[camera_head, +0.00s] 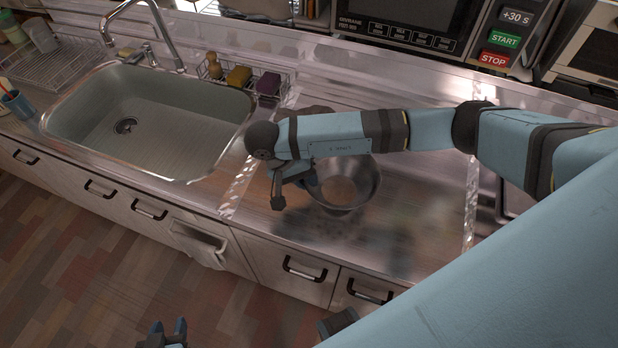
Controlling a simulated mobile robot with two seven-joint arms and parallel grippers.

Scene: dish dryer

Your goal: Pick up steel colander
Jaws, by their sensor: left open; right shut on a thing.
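The steel colander (352,190) is a round metal bowl on the steel counter, right of the sink. My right arm crosses above it and hides its far side. My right gripper (297,186) is at the colander's left rim and is shut on it. The exact contact is partly hidden by the gripper. I cannot tell whether the colander is lifted off the counter. My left gripper (168,330) is open and empty at the bottom edge, over the floor in front of the cabinets.
The sink (150,125) with its faucet (160,35) lies to the left. A sponge caddy (240,82) stands behind it. A microwave (420,25) is at the back. A wire dish rack (52,68) is far left. The counter right of the colander is clear.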

